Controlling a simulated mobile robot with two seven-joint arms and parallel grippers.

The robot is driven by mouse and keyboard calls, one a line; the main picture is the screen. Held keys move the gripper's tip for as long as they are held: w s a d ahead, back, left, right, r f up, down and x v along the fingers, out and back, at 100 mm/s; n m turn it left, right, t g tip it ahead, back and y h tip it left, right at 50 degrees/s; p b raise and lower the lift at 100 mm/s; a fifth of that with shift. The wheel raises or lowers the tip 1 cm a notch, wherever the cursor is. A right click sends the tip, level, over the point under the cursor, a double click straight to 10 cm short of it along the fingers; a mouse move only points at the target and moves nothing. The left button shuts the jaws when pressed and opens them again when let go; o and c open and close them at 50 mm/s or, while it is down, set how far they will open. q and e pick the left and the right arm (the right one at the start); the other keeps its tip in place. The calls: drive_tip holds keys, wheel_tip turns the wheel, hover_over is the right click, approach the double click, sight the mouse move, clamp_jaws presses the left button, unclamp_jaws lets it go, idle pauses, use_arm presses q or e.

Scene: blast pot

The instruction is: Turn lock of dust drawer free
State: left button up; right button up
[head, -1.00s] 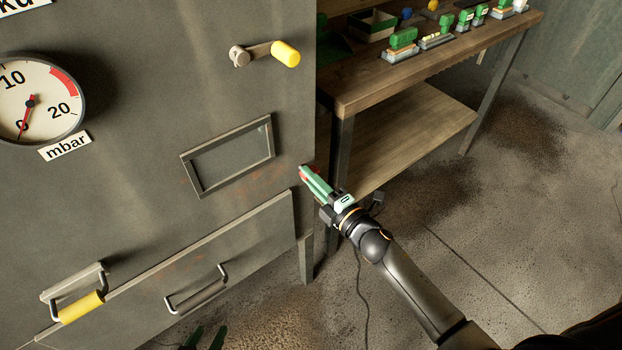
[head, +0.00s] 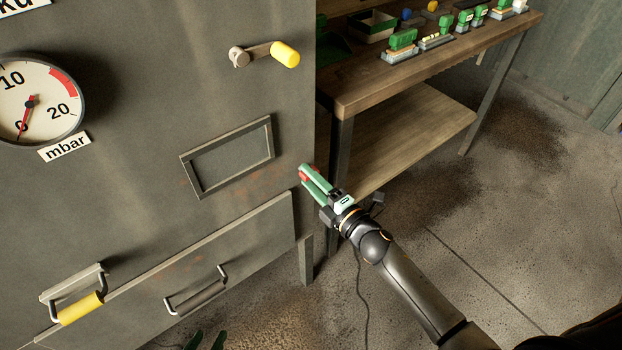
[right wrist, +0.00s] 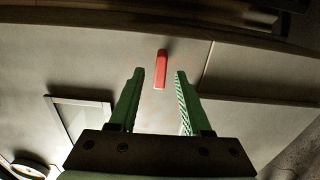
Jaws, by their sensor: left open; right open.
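The red lock (right wrist: 161,69) is a narrow bar on the grey cabinet face. In the right wrist view it stands upright in the picture, ahead of and between the two green fingers of my right gripper (right wrist: 154,72), with a gap on either side. In the head view my right gripper (head: 304,172) is open at the cabinet's right edge, and a bit of red shows between its fingertips. The dust drawer (head: 245,245) is the wide lower front with a dark bar handle (head: 195,292); it looks shut. My left gripper (head: 207,341) is open, its fingertips just showing at the bottom edge.
A framed panel (head: 229,157), a gauge (head: 33,103), a yellow-knobbed lever (head: 285,54) and a yellow handle (head: 80,308) are on the cabinet. A wooden workbench (head: 360,90) with green-handled items stands behind my right gripper. Floor at right is clear.

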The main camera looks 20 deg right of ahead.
drive_tip(key=shift+s, duration=0.2)
drive_tip(key=v, duration=1.2)
drive_tip(key=shift+r, duration=0.1)
